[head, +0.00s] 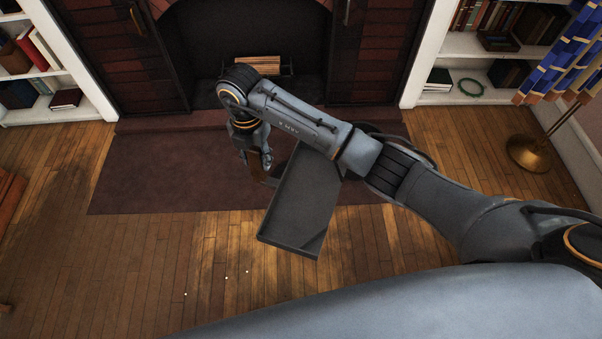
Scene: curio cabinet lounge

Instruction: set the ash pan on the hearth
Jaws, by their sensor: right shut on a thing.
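The ash pan (303,198) is a dark grey, shallow rectangular tray with a low rim. My right gripper (262,172) is shut on the ash pan at its upper left side and points downward. The pan hangs at a slant in the picture, and my right arm covers its upper end. The hearth (170,172) is a dark reddish-brown slab in front of the fireplace. The pan overlaps the hearth's front edge in the picture; it looks held above it, though the exact height is hard to tell. My left gripper does not show.
The fireplace (200,45) has open dark doors and a grate with logs (258,67). White bookshelves stand at left (85,60) and right (415,75). A brass lamp base (528,152) stands at right. Several small pale specks lie on the wooden floor (130,265), which is otherwise clear in front.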

